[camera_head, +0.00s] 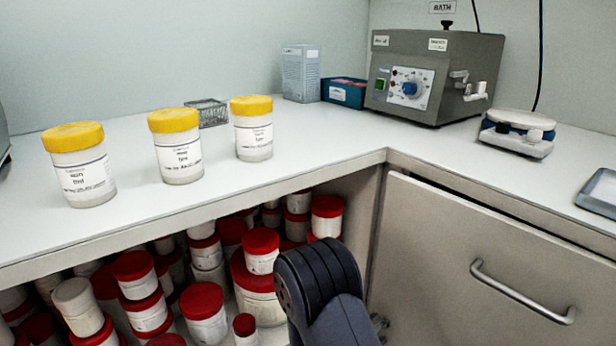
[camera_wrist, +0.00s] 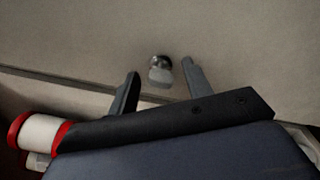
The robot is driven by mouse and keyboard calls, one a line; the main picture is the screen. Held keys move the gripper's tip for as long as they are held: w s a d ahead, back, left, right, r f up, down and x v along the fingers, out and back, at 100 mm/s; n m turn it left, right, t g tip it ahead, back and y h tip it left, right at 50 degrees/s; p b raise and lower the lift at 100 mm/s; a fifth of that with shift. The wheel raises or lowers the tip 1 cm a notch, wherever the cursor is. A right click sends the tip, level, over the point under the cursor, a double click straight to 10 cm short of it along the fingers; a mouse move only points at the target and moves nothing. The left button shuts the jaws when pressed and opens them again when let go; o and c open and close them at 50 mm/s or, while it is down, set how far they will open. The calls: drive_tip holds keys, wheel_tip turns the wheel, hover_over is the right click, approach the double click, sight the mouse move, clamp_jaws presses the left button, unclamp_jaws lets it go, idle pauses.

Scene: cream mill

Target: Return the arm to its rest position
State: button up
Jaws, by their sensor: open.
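My arm (camera_head: 325,290) shows at the bottom centre of the head view, in front of the open shelf below the counter. My gripper (camera_wrist: 160,80) shows in the wrist view with its two fingers apart and nothing between them. Beyond the fingers are the grey cabinet front and a small metal knob (camera_wrist: 160,62). I cannot tell how far the fingers are from it. The fingers are not clearly seen in the head view.
Three yellow-lidded jars (camera_head: 176,147) stand on the white counter (camera_head: 250,184). Many red-lidded jars (camera_head: 204,314) fill the shelf beside my arm. A cabinet door (camera_head: 430,250) with a bar handle (camera_head: 522,292) is at right.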

drive_tip(key=n+p, duration=1)
drive_tip(key=n, duration=0.1)
drive_tip(key=shift+w+a+r, duration=0.1)
idle(0.5)
